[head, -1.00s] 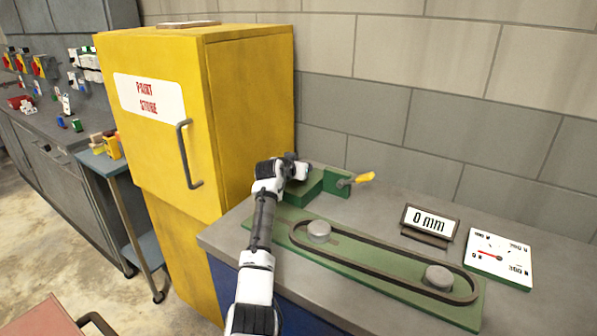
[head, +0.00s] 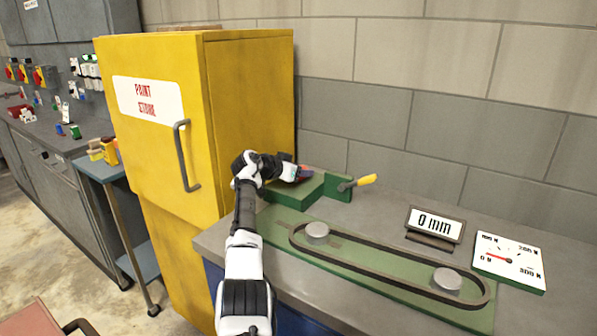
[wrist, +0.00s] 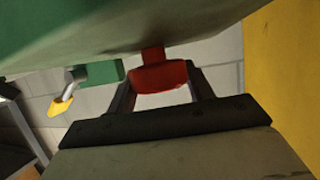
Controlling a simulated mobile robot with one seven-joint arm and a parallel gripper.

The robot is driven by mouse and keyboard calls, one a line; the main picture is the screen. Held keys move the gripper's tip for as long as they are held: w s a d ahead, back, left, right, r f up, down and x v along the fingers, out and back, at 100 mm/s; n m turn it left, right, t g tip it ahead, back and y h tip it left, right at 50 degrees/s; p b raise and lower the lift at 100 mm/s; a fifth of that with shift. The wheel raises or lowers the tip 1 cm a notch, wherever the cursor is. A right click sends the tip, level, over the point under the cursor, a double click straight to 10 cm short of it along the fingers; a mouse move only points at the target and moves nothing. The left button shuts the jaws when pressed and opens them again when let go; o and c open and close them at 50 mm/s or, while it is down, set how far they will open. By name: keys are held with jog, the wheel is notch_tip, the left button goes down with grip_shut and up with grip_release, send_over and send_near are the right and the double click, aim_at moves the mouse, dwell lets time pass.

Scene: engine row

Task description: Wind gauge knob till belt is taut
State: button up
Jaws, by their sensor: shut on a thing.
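A red knob (wrist: 158,76) sits on a short stem at the green block in the wrist view. My gripper (wrist: 160,92) is shut on it, one dark finger on each side. In the head view my gripper (head: 297,173) is at the left end of the green block (head: 322,188). The dark belt (head: 375,262) loops around two grey pulleys (head: 317,232) on a green base plate (head: 470,318). The display (head: 435,223) reads "0 mm". The dial (head: 509,261) has its red needle near 0 N.
A yellow-handled lever (head: 366,180) sticks out right of the green block. A yellow paint cabinet (head: 250,120) stands close to the left of my gripper. A grey block wall (head: 450,110) is behind the bench.

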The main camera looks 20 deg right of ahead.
jog(key=shift+f, duration=0.2)
jog(key=o, duration=1)
jog(key=shift+r, duration=0.1)
jog(key=b+v, duration=0.3)
jog(key=v, duration=1)
jog(key=shift+s+a+r, duration=0.15)
jog(key=shift+a+r, duration=0.05)
jog(key=shift+a, duration=0.15)
